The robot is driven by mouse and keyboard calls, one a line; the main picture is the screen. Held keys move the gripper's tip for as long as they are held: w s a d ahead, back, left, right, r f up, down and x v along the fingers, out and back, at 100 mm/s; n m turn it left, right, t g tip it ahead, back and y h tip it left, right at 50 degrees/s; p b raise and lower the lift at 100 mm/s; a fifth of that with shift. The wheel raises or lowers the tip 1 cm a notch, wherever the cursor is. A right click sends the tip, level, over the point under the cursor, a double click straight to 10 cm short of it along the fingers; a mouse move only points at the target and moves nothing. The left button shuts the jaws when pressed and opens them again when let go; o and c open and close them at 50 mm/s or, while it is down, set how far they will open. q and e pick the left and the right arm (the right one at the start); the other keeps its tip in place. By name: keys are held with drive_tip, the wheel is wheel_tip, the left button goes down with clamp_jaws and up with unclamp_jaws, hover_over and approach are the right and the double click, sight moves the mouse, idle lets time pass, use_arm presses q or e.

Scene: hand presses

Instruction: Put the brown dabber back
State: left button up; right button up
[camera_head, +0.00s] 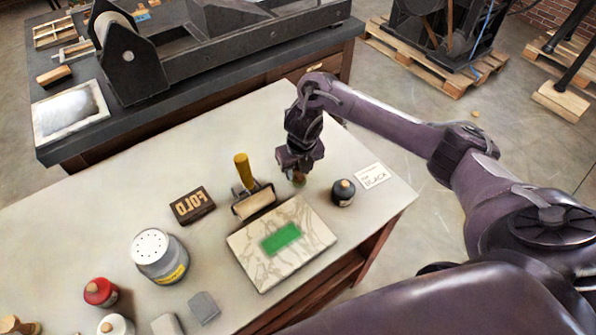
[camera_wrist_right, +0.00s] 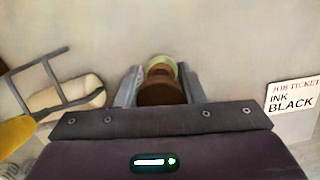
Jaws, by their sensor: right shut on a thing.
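My right gripper (camera_head: 298,176) is above the back right part of the white table, fingers pointing down. It is shut on the brown dabber (camera_wrist_right: 160,92), which sits between the two fingers in the right wrist view. The dabber's brown handle faces the camera, and a pale green rim shows beyond it. In the head view only a small brown and green part of the dabber (camera_head: 299,182) shows below the fingers. I cannot tell whether it touches the table. My left gripper is not in view.
A stone slab (camera_head: 262,262) with a green patch lies in front. Bare tabletop (camera_head: 225,150) lies behind the roller.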

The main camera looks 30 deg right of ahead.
drive_tip(key=o, duration=0.5)
drive_tip(key=shift+f, duration=0.1)
drive_tip(key=o, duration=0.5)
drive_tip(key=r+p, duration=0.1)
drive_tip(key=r, duration=0.2)
drive_tip(key=s+r+p, duration=0.1)
drive_tip(key=r+p, duration=0.1)
drive_tip(key=r, duration=0.2)
drive_tip(key=r+p, duration=0.2)
drive_tip(key=r, duration=0.2)
drive_tip(key=shift+s+r, duration=0.1)
drive_tip(key=shift+s, duration=0.1)
drive_tip(key=shift+s+r, duration=0.15)
drive_tip(key=shift+r, duration=0.45)
drive_tip(key=shift+f, duration=0.1)
